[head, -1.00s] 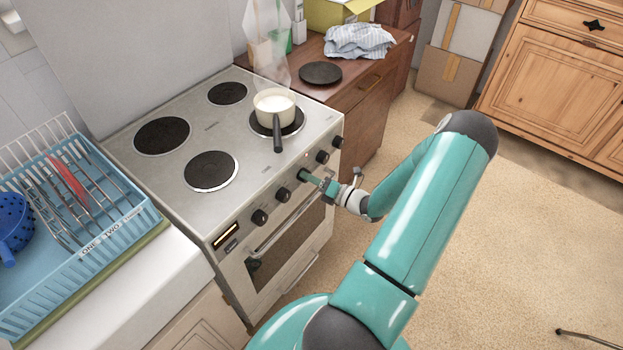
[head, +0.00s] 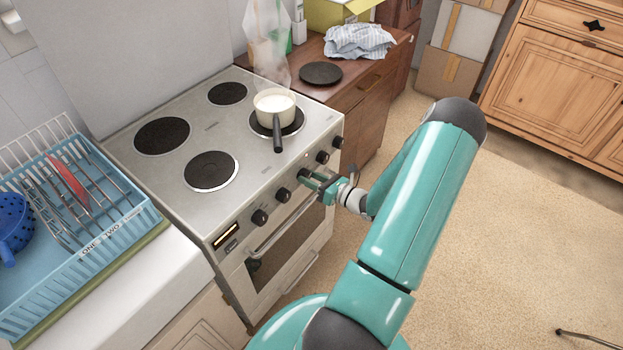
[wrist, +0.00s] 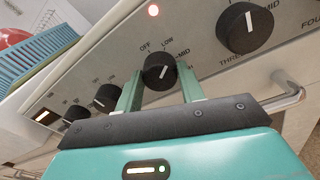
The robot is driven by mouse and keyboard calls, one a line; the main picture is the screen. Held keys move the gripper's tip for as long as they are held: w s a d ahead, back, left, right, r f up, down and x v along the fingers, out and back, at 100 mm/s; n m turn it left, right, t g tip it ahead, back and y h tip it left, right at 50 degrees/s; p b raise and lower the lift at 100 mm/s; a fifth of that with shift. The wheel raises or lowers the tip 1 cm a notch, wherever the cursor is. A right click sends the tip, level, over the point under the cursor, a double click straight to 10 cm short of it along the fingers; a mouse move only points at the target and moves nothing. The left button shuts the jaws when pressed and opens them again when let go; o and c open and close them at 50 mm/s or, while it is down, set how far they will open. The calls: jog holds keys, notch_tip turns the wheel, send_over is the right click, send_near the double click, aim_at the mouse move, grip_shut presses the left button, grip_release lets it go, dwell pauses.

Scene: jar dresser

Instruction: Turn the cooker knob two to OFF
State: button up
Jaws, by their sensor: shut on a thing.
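The cooker (head: 215,150) stands left of my arm, with a row of black knobs along its front panel. My gripper (head: 312,180) is at the third knob from the left (head: 303,174). In the wrist view its two green fingers (wrist: 160,88) are shut on the sides of this knob (wrist: 159,70). OFF, LOW and MID are printed around its upper side. Its white mark points roughly up, near LOW; the exact setting is hard to tell. The knob's name below is hidden by my gripper. The neighbouring knob (wrist: 248,28) has THREE printed beside its lower left.
A red light (wrist: 153,10) glows above the gripped knob. The oven handle (head: 285,225) runs below the knobs. A blue dish rack (head: 120,235) is at left.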

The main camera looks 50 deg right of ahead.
jog(key=n, duration=0.5)
jog(key=shift+a+h, duration=0.1)
jog(key=shift+h, duration=0.3)
jog(key=n, duration=0.5)
jog(key=shift+h, duration=0.3)
jog(key=o, duration=1)
jog(key=shift+c, duration=0.2)
jog(key=shift+s, duration=0.1)
jog(key=s+d+r, duration=0.1)
jog(key=s, duration=1.2)
jog(key=shift+s, duration=0.3)
jog(key=shift+r, duration=0.1)
